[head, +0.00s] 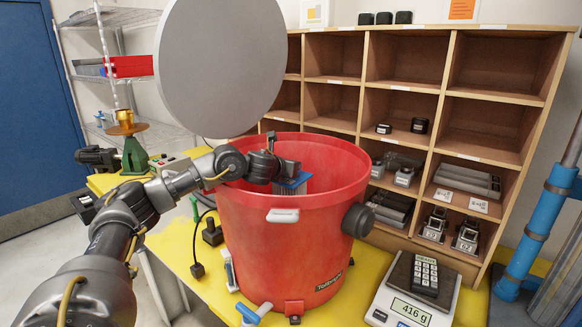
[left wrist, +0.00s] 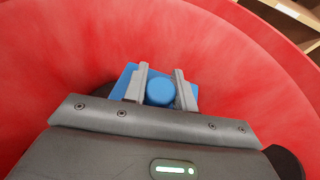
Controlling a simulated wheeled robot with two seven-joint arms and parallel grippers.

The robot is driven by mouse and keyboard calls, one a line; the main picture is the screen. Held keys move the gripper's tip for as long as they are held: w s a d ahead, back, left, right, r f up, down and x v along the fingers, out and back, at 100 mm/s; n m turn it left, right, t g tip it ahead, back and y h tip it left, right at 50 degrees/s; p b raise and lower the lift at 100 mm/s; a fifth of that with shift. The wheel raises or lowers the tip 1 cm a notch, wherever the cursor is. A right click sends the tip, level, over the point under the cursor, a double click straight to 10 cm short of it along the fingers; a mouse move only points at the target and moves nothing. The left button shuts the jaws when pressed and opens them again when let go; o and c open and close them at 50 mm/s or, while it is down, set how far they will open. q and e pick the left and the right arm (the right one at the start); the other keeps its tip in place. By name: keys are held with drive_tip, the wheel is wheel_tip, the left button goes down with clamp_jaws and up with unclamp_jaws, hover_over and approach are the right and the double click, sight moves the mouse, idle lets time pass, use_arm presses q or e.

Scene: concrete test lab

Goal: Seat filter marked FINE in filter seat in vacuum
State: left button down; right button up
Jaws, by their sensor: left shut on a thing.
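The vacuum is a large red drum (head: 260,235) standing on the yellow bench, its top open. Its inner wall fills most of the left wrist view (left wrist: 60,75). My left gripper (head: 290,176) is over the drum's opening, near the front rim. It is shut on a blue-topped filter (head: 291,186) with a pale pleated body partly hidden by the rim. In the left wrist view the filter's blue top and round knob (left wrist: 160,92) sit between the two fingers (left wrist: 159,88). No FINE marking is readable. The filter seat is hidden. My right gripper is not in view.
A large grey disc (head: 218,65) stands behind and above the drum. A scale (head: 415,295) reading 416 g stands at right with a keypad device on it. Wooden cubbyholes (head: 400,40) hold several small parts. A green stand (head: 135,157) is at left.

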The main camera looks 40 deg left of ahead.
use_arm(q)
drive_tip(key=shift+f, duration=0.15)
idle(0.4)
drive_tip(key=c, duration=1.1)
unclamp_jaws()
drive_tip(key=shift+o, duration=0.2)
drive_tip(key=shift+s, duration=0.1)
drive_tip(key=shift+v, duration=0.8)
drive_tip(key=shift+p+v, duration=1.2)
drive_tip(key=shift+v, duration=1.45)
